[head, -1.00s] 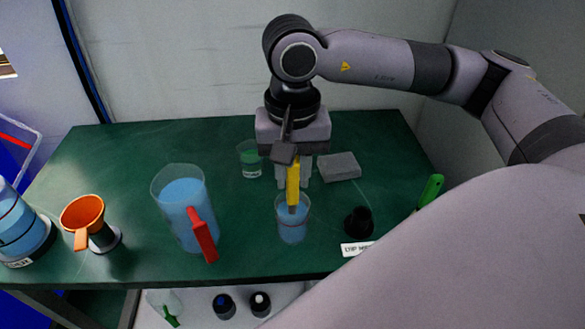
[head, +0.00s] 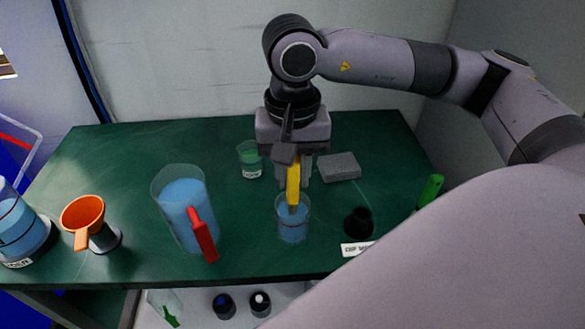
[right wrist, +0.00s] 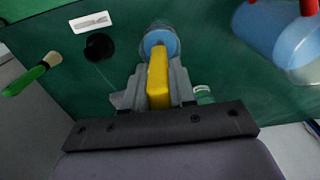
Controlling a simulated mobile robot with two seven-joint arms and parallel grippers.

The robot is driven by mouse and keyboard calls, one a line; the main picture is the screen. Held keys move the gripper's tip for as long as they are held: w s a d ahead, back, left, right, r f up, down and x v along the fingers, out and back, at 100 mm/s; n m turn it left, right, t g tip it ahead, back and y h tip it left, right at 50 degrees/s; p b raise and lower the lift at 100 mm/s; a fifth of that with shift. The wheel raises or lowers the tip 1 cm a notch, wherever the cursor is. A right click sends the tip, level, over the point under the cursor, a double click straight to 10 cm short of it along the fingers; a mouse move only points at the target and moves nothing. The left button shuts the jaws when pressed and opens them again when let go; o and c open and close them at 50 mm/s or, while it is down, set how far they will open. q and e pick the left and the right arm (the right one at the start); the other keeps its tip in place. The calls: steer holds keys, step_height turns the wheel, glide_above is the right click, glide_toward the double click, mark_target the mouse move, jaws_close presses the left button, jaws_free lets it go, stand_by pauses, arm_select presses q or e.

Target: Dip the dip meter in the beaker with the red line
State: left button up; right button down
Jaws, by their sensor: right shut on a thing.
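The yellow dip meter (head: 293,185) is held upright in my right gripper (head: 293,172). Its lower end is in the mouth of a small clear beaker with blue liquid (head: 293,232); a thin line shows near its rim, its colour hard to tell. In the right wrist view, my right gripper (right wrist: 157,85) is shut on the yellow dip meter (right wrist: 158,75), with the blue beaker (right wrist: 158,42) just past its tip. How deep the tip sits in the liquid is unclear. My left gripper is not in view.
A large jug of blue liquid (head: 183,215) with a red handle stands left of the beaker. A green-marked beaker (head: 249,160) and a grey block (head: 339,167) stand behind. A black holder (head: 358,222) is at right, an orange funnel (head: 83,213) at left.

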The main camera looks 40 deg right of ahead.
steer(key=shift+r+p, duration=2.3)
steer(key=shift+r, duration=2.2)
